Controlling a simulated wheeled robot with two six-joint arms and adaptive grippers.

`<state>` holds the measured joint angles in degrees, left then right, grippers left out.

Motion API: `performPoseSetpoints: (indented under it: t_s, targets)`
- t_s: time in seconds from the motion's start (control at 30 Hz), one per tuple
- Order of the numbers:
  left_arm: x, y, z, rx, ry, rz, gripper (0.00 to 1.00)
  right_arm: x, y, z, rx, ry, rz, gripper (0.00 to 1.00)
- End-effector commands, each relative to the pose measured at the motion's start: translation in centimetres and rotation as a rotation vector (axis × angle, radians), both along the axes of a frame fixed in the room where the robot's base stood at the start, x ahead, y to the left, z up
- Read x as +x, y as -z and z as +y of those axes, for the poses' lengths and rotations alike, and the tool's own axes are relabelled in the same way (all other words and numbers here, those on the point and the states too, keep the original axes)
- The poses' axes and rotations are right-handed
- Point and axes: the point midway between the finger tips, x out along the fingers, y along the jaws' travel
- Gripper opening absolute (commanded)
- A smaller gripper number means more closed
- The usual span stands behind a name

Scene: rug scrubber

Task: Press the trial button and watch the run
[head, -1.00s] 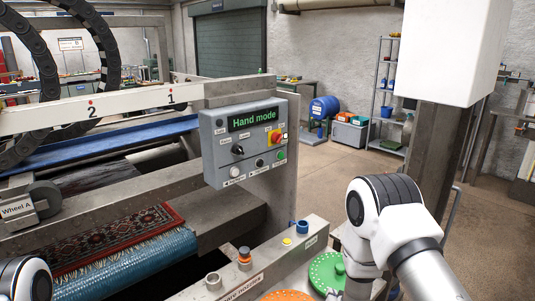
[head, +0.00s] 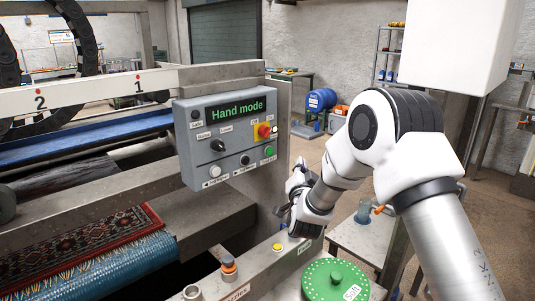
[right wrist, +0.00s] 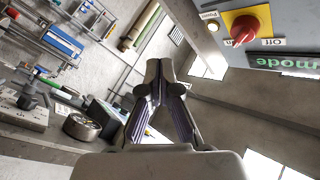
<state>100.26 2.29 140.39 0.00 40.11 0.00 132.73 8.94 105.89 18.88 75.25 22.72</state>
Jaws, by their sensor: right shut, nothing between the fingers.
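The grey control panel (head: 230,138) stands left of centre in the head view. Its display (head: 236,109) reads "Hand mode" in green. The panel carries a white button (head: 215,171), a black button (head: 245,160), a green button (head: 269,151), a black selector knob (head: 218,145) and a red knob (head: 264,130) on a yellow plate. The labels are too small to tell which is the trial button. My right gripper (head: 291,192) is just right of the panel, apart from it. In the right wrist view its fingers (right wrist: 158,75) are shut and empty. My left gripper is out of view.
A metal ledge (head: 262,262) below the panel holds a yellow button (head: 277,247) and an orange-topped fitting (head: 229,264). A green disc (head: 336,280) lies to its right. A patterned rug (head: 85,250) lies on the machine at left.

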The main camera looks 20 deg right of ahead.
Motion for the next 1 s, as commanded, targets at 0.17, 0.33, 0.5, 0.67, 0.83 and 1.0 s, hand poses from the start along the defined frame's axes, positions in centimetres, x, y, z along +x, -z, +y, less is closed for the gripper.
performPoseSetpoints:
  t_s: [0.17, 0.33, 0.5, 0.67, 0.83, 1.0]
  targets:
    - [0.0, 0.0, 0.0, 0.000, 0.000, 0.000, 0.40, 0.0, 0.0, 0.0, -0.001, 0.000, 0.001, 0.00]
    - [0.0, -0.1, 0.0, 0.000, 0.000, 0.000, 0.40, 0.3, 0.0, 0.1, -0.001, -0.001, 0.002, 0.00]
    - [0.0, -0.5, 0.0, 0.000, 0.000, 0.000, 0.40, 1.8, 0.0, 0.7, -0.003, -0.002, 0.002, 0.00]
    - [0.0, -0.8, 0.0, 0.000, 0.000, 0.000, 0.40, 4.1, -0.1, 1.5, -0.002, -0.002, 0.001, 0.00]
    - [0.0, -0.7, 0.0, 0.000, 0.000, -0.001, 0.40, 6.4, 0.2, 2.3, -0.002, -0.001, 0.001, 0.00]
    - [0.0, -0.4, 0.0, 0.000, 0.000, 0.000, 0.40, 7.9, 0.1, 2.8, 0.000, -0.001, 0.002, 0.00]
